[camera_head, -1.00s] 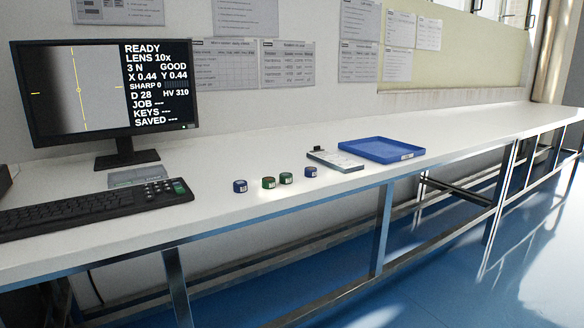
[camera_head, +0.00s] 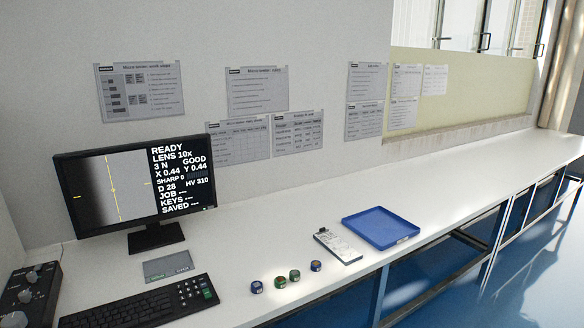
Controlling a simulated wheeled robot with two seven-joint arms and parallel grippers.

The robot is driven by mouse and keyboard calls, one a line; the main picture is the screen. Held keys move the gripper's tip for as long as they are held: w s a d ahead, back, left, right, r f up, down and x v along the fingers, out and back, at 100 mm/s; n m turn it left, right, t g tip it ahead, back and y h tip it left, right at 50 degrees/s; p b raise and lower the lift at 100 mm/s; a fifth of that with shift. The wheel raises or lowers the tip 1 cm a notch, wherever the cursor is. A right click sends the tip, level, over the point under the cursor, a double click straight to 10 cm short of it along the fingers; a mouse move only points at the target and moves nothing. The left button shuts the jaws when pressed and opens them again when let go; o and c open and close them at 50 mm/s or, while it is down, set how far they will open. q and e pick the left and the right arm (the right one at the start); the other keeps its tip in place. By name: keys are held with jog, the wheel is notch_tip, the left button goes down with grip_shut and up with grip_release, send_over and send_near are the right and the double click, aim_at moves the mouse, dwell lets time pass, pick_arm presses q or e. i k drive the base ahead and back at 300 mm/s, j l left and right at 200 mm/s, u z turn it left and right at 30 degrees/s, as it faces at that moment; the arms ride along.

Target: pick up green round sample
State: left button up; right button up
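Two green round samples stand on the white bench between two blue ones. One green sample (camera_head: 280,281) is just right of the left blue sample (camera_head: 256,287). The other green sample (camera_head: 295,275) is just left of the right blue sample (camera_head: 316,265). All are small, short cylinders with pale labels on their sides. They stand apart from the keyboard and the clipboard. Neither of my grippers shows in the head view.
A black keyboard (camera_head: 140,306) and monitor (camera_head: 135,185) are left of the samples. A clipboard (camera_head: 338,246) and an empty blue tray (camera_head: 381,228) lie to the right. A black control box (camera_head: 30,294) is at far left. The bench (camera_head: 480,190) is clear further right.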

aim_at(294, 276)
jog(key=i+l, duration=0.7)
